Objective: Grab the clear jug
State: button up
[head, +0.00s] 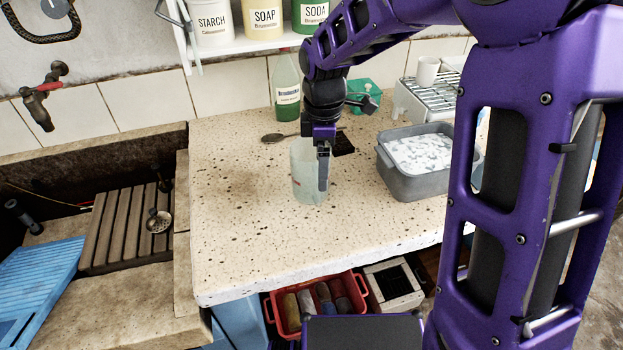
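The clear jug (302,182) stands upright on the speckled stone counter (245,230), near its middle. It is translucent, with a small reddish mark on its side. My gripper (322,172) points down at the jug's right side. One dark finger shows in front of the jug's wall and overlaps it in the view. The other finger is hidden, so I cannot tell whether the fingers touch or grip the jug. The gripper and wrist cover part of the jug's rim.
A grey tub (412,182) of white pieces stands right of the jug. A spoon (278,137), a green bottle (286,90) and a wire rack (432,94) with a white cup (427,72) are behind. The stone trough (80,160) lies left. The counter's front left is clear.

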aim_at(318, 194)
jog(key=f, duration=0.3)
jog(key=f+b, duration=0.1)
jog(key=f, duration=0.5)
jog(key=shift+s+a+b, duration=0.1)
jog(key=shift+a+b, duration=0.25)
jog(key=shift+b, duration=0.05)
jog(key=shift+c, duration=0.2)
grip_shut()
